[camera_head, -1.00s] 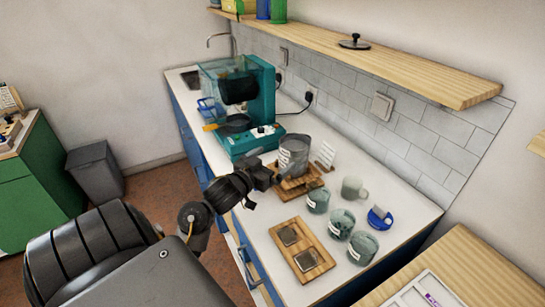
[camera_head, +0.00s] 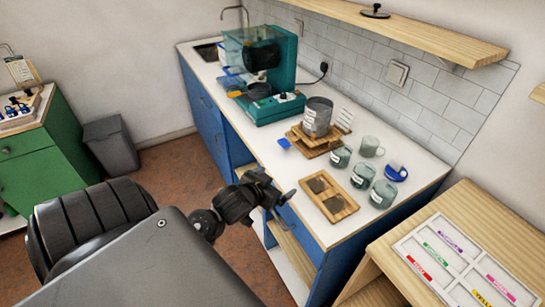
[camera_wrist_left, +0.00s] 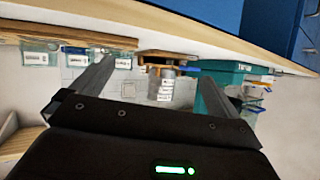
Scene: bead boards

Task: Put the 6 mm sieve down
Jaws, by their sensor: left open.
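A grey cylindrical sieve (camera_head: 318,112) with a white label stands upright on a wooden stand (camera_head: 303,143) on the white counter. Its size marking is too small to read. In the left wrist view the sieve (camera_wrist_left: 161,86) appears upside down between the fingers, some way off and untouched. My left gripper (camera_head: 284,207) is open and empty, in front of the counter's near edge and apart from the sieve. Its two fingers are spread in the left wrist view (camera_wrist_left: 156,72). My right gripper does not show.
A teal machine (camera_head: 271,108) stands behind at the left. A wooden table with a labelled tray (camera_head: 436,267) is at the right.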

